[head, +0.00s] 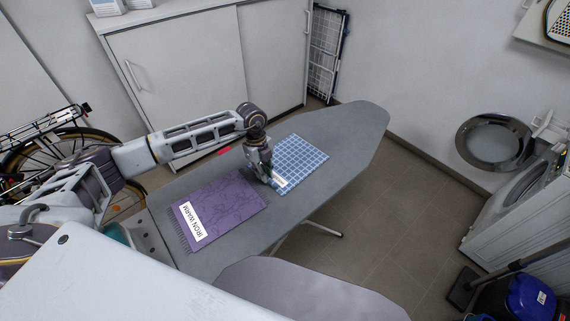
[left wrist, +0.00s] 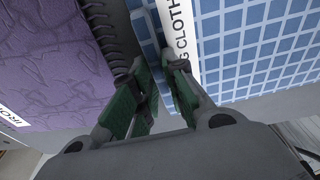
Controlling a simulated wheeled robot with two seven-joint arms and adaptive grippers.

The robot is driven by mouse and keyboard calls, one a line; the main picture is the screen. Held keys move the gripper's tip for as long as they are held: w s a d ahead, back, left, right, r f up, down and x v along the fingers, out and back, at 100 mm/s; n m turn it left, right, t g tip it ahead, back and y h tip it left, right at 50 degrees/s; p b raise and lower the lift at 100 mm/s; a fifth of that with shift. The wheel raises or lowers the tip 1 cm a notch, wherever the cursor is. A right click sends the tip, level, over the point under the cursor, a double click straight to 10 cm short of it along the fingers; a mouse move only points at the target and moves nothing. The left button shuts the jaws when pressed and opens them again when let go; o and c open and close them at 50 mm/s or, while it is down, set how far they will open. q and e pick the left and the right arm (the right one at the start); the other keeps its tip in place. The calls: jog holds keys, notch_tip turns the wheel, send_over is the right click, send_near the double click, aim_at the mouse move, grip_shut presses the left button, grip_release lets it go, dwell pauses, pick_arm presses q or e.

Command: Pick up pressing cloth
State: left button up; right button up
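The pressing cloth (head: 304,158) is a blue checked cloth with a white label, lying flat on the grey ironing board. It also shows in the left wrist view (left wrist: 240,45), where its label ends in "G CLOTH". My left gripper (head: 273,181) points down at the cloth's near left edge. In the left wrist view its green-padded fingers (left wrist: 160,72) stand a little apart, with the cloth's blue edge between or just beyond the tips. Whether they touch it I cannot tell. My right gripper is not in view.
A purple cloth (head: 228,205) labelled "IRON WARM" lies left of the blue one on the ironing board (head: 340,125). A bicycle (head: 45,145) stands at the left, a white cabinet (head: 180,70) behind. A dryer (head: 520,205) with an open round door is at the right.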

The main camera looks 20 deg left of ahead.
pick_arm(q)
grip_shut()
jog(key=shift+r, duration=0.55)
notch_tip(320, 180, up, 8)
jog(key=shift+f+b, duration=0.15)
jog(key=shift+b, duration=0.3)
jog(key=shift+r, duration=0.6)
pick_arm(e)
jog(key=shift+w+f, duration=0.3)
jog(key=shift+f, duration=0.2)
